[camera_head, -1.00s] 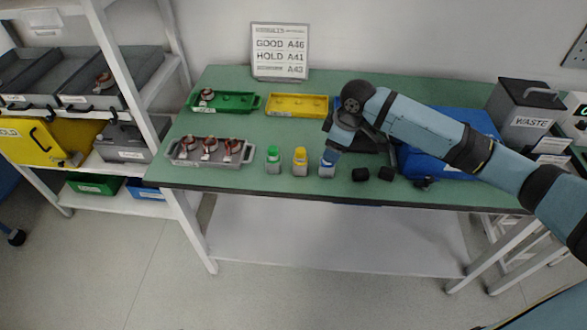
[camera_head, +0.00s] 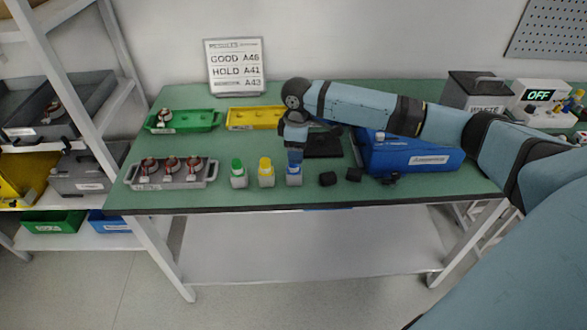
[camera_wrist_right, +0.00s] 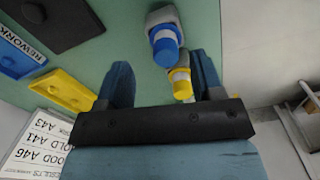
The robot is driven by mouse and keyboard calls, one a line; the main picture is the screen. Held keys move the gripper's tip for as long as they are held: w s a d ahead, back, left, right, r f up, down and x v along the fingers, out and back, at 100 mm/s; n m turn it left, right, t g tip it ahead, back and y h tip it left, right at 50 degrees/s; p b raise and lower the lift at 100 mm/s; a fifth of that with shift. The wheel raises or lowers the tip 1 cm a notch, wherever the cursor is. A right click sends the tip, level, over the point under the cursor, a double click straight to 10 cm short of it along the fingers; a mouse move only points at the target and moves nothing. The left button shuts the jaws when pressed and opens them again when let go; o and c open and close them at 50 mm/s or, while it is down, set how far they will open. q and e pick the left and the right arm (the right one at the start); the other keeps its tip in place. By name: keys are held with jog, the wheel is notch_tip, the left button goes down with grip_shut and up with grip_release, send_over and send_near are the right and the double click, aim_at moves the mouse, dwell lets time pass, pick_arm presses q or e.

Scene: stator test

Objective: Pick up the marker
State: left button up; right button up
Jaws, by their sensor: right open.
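Three capped markers stand in small grey holders near the front edge of the green table: a green one (camera_head: 237,167), a yellow one (camera_head: 265,166) and a blue one (camera_head: 294,171). My right gripper (camera_head: 295,153) points down just above the blue marker. In the right wrist view the gripper (camera_wrist_right: 162,78) is open and empty, its fingers spread wide. The blue cap (camera_wrist_right: 165,47) shows in the gap beyond the fingertips, and the yellow marker (camera_wrist_right: 181,82) lies near the right finger. My left gripper is out of view.
A grey tray with several copper-wound parts (camera_head: 210,180) is at left. Green (camera_head: 208,120) and yellow (camera_head: 240,122) trays, a black pad (camera_head: 325,147) and a blue bin (camera_head: 415,159) stand farther back or right.

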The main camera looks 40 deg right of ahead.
aim_at(294, 170)
jog(key=f, duration=0.3)
jog(key=a+f, duration=0.1)
jog(key=f, duration=0.1)
jog(key=shift+f, duration=0.1)
jog(key=c, duration=1)
